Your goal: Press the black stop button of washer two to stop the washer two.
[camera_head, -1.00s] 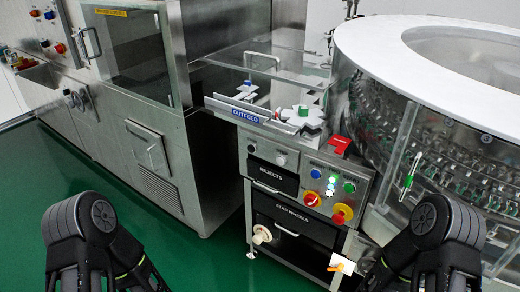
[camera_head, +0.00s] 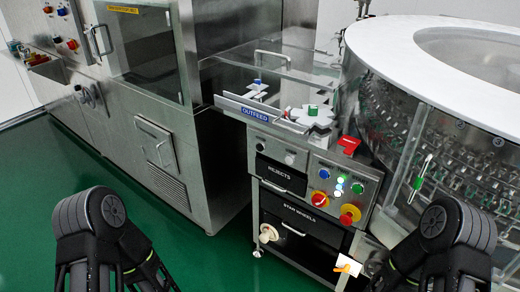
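A control panel (camera_head: 306,178) faces me at centre right, below the blue OUTFEED sign. I cannot tell which is the black stop button, and no "washer two" label is readable. Black links of my two arms show at the bottom left and right. Neither gripper shows.
A round glass-sided machine (camera_head: 462,45) with a white top stands at the right. A steel cabinet (camera_head: 140,55) with another control panel (camera_head: 64,30) is at the left. Green floor (camera_head: 200,262) is clear in front.

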